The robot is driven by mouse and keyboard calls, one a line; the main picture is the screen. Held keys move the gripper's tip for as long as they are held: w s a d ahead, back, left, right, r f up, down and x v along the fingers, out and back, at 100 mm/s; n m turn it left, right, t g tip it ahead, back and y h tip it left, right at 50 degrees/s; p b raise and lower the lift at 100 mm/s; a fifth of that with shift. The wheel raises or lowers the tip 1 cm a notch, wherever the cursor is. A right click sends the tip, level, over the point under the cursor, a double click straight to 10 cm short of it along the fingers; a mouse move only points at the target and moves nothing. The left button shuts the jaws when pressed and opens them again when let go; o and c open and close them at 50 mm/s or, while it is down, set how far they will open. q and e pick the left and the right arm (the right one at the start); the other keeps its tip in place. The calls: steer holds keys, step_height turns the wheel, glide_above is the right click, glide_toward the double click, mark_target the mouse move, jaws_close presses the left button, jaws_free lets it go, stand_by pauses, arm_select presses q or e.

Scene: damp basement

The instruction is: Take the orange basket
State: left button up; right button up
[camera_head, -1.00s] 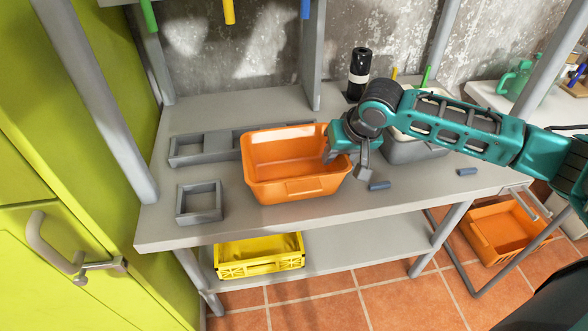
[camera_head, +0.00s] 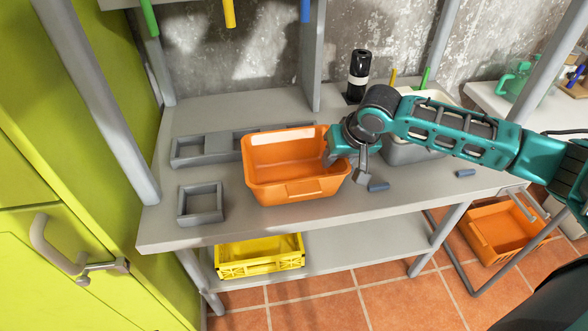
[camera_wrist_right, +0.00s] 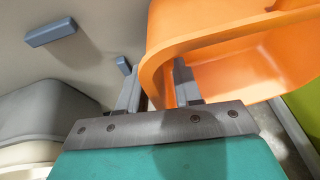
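The orange basket (camera_head: 290,190) stands upright on the grey workbench, with a pale label on its far inner wall. My right gripper (camera_head: 347,167) is at the basket's right side. One finger is inside and the other outside, with a visible gap between them. In the right wrist view the basket's rim (camera_wrist_right: 152,70) runs between the two fingers of the right gripper (camera_wrist_right: 156,88). Whether either finger touches the wall is unclear. My left gripper is not in view.
The workbench (camera_head: 235,225) also holds grey trays (camera_head: 201,203), small blue-grey blocks (camera_head: 379,187), a black bottle (camera_head: 358,75) and a grey bin (camera_head: 405,153). A yellow crate (camera_head: 260,258) is on the shelf below. Another orange crate (camera_head: 505,235) is at lower right.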

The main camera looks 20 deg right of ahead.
steer(key=shift+c, duration=0.5)
jaws_close()
